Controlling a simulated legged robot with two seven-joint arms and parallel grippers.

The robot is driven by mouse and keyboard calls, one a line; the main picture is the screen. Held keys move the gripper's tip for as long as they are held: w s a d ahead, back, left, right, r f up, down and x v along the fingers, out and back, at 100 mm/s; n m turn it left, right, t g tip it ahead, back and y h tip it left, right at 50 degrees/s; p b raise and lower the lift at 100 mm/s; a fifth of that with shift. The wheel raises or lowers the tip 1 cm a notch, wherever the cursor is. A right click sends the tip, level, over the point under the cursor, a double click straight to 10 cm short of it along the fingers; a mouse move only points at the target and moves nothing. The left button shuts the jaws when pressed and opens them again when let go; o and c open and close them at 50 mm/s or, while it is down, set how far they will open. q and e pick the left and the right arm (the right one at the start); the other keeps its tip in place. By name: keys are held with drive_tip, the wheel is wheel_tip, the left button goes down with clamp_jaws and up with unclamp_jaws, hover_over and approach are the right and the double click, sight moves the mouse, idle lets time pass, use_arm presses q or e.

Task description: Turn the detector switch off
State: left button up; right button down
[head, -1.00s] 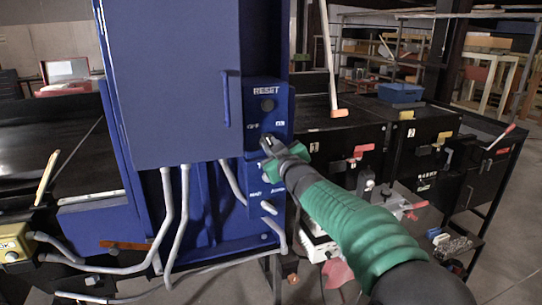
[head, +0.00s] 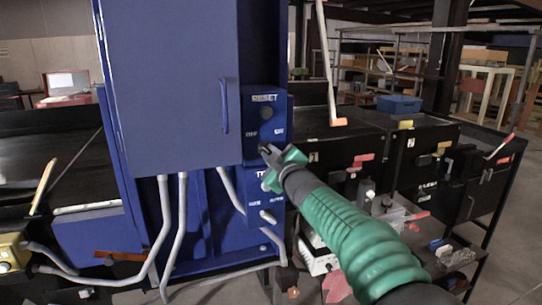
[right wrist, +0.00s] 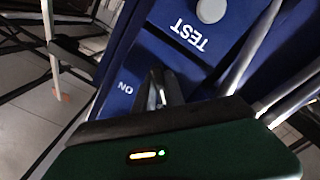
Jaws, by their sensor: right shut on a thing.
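The blue control panel (head: 253,117) is on the right side of the blue cabinet, with OFF and ON labels below the RESET button (head: 266,113). My right gripper (head: 267,151) is just below these labels, shut on the detector switch. The switch is mostly hidden by the fingers in the head view. In the right wrist view, the fingers (right wrist: 162,92) point at the blue panel between the ON label (right wrist: 125,88) and the TEST label (right wrist: 189,36). Only a small light metal part shows between them. The switch's exact position is unclear. My left gripper is not in view.
A cabinet door with a handle (head: 224,105) stands left of the panel. Grey conduits (head: 176,235) run down below it. Black machine boxes (head: 350,140) with red levers are on the right. A yellow box (head: 12,252) sits at lower left.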

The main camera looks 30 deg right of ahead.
drive_tip(key=shift+a+r, duration=0.1)
drive_tip(key=shift+r, duration=0.1)
drive_tip(key=c, duration=1.5)
unclamp_jaws()
drive_tip(key=shift+o, duration=0.5)
drive_tip(key=shift+a+f, duration=0.1)
drive_tip(key=shift+s+f, duration=0.1)
drive_tip(key=shift+s, duration=0.2)
drive_tip(key=v, duration=1.6)
drive_tip(key=shift+a+b, duration=0.25)
drive_tip(key=shift+b, duration=0.15)
